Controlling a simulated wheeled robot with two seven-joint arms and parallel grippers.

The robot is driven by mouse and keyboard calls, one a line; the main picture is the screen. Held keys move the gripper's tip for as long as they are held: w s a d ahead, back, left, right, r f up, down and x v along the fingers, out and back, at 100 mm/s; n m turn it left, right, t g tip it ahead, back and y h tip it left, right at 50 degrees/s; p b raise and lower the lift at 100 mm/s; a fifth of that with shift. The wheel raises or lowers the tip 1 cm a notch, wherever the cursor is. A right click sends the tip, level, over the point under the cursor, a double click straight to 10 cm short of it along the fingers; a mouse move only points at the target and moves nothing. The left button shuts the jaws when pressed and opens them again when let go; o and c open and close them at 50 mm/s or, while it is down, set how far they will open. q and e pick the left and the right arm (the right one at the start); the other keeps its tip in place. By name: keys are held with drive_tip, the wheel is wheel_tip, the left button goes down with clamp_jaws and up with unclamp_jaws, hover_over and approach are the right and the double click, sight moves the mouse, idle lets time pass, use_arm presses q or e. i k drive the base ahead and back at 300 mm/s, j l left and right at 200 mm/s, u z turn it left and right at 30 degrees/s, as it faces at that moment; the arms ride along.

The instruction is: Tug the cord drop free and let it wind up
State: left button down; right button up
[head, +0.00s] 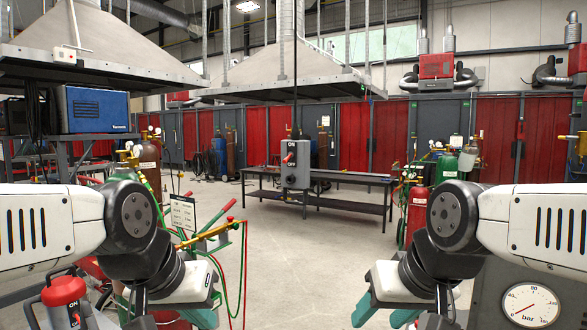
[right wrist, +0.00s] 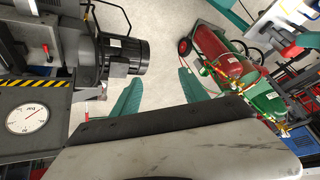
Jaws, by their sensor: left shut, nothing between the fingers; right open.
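The cord drop shows in the head view as a grey switch box (head: 296,165) with a red switch marked ON and OFF. It hangs on a thin dark cord (head: 295,80) that runs up past the extraction hood. It is ahead of me, in front of a low black bench, well apart from both grippers. My left gripper (head: 202,317) is low at the left, shut and empty, with its fingers partly out of frame. My right gripper (head: 385,312) is low at the right. In the right wrist view its green fingers (right wrist: 160,92) are spread with only floor between them.
A torch stand with hoses (head: 205,240) is near my left arm. Gas cylinders (head: 418,212) stand at the right; a cylinder cart (right wrist: 240,75) shows in the right wrist view. A pressure gauge panel (head: 530,305) is close at lower right. The floor between me and the bench (head: 345,178) is clear.

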sight(295, 174)
drive_tip(key=i+l+u, duration=0.1)
drive_tip(key=i+l, duration=0.15)
drive_tip(key=i, duration=0.15)
drive_tip(key=i+l+u, duration=0.1)
drive_tip(key=i+l, duration=0.2)
drive_tip(key=i, duration=0.1)
